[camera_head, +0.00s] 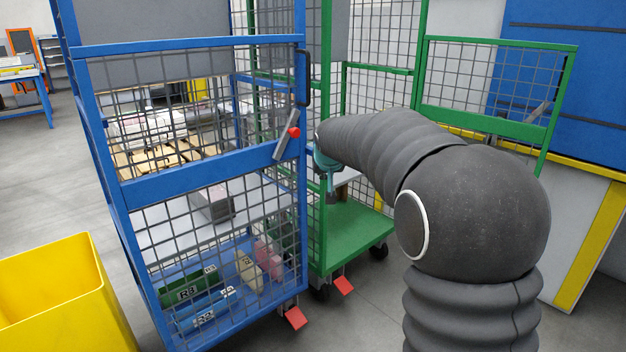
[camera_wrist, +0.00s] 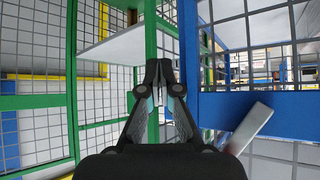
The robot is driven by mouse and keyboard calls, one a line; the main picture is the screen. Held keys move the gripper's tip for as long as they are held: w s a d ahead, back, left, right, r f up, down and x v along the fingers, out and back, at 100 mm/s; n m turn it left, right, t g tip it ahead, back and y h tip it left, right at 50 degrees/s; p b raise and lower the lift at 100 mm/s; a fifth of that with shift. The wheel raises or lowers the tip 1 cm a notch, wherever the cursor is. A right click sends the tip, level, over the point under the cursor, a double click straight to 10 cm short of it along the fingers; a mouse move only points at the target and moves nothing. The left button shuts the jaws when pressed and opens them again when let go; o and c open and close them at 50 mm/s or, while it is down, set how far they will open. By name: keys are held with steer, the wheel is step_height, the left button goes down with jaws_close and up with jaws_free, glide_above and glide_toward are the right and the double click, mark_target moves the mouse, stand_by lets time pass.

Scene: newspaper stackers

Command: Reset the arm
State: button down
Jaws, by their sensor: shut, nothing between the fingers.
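My arm, in a dark grey ribbed cover, reaches across the right half of the head view. My gripper (camera_head: 326,165) is at its end, partly hidden by the arm, in front of the green cage trolley (camera_head: 432,128). In the wrist view, my gripper (camera_wrist: 159,78) points ahead with its fingertips together and holds nothing. Green frame bars (camera_wrist: 151,60) stand behind the fingers and a blue post (camera_wrist: 188,50) stands just to their right. I cannot tell whether the fingers touch either one.
A yellow bin (camera_head: 62,300) stands front left. A white and yellow counter (camera_head: 545,225) stands behind my arm. Open floor (camera_head: 40,180) lies at far left.

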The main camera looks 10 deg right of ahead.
steer(key=s+d+f+g, duration=0.1)
steer(key=s+f+g, duration=0.1)
steer(key=s, duration=2)
steer(key=s+d+f+g, duration=0.1)
steer(key=s+f, duration=0.3)
steer(key=s, duration=1.8)
steer(key=shift+s+f+n+g, duration=0.3)
steer(key=shift+f+g, duration=0.1)
